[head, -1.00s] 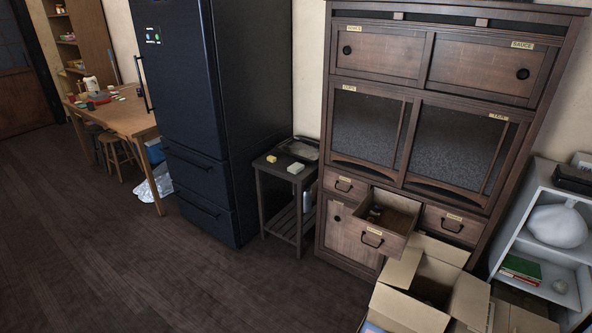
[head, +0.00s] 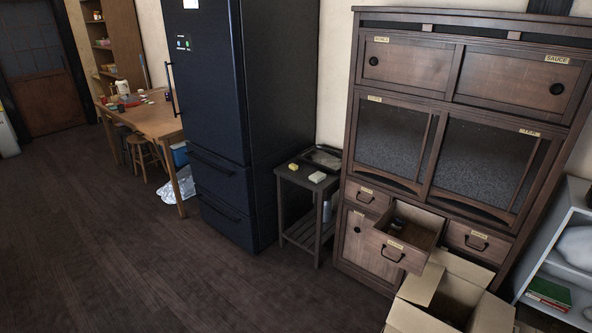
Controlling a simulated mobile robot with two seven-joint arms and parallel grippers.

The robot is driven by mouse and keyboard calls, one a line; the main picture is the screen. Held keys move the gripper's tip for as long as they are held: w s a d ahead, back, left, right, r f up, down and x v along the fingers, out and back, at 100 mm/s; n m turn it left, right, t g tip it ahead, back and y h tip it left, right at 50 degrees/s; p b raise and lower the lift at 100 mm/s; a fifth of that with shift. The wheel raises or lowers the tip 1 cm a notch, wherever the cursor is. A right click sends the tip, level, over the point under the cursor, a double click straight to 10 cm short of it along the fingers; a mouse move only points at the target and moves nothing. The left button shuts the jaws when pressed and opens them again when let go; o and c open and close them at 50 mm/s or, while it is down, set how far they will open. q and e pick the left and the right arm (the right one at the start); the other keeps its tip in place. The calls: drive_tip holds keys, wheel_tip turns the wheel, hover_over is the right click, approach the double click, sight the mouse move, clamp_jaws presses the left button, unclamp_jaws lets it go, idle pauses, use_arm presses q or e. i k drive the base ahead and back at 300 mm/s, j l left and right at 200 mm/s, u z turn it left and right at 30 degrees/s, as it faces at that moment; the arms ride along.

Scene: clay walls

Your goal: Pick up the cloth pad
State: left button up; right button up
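I cannot tell for sure which thing is the cloth pad. On the small dark side table (head: 300,178) between the fridge and the cabinet lie a small yellow block-like piece (head: 293,167) and a pale cream one (head: 317,177). They lie apart near the front of the top and are too small to tell what they are made of. A flat dark tray-like thing (head: 325,157) lies behind them. Neither of my grippers is in view.
A dark fridge (head: 210,110) stands left of the side table. The wooden cabinet (head: 375,130) on the right has an open drawer (head: 390,252). An open cardboard box (head: 418,322) stands before it. A wooden table (head: 150,122) is far left. The floor at left and centre is clear.

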sight(317, 176)
drive_tip(key=i+j+z, duration=0.35)
drive_tip(key=i+j, duration=0.15)
drive_tip(key=i, duration=0.45)
drive_tip(key=i+j+z, duration=0.4)
drive_tip(key=i+j, duration=0.35)
drive_tip(key=i, duration=0.15)
drive_tip(key=i+j+z, duration=0.35)
drive_tip(key=i+j, duration=0.45)
drive_tip(key=j, duration=0.25)
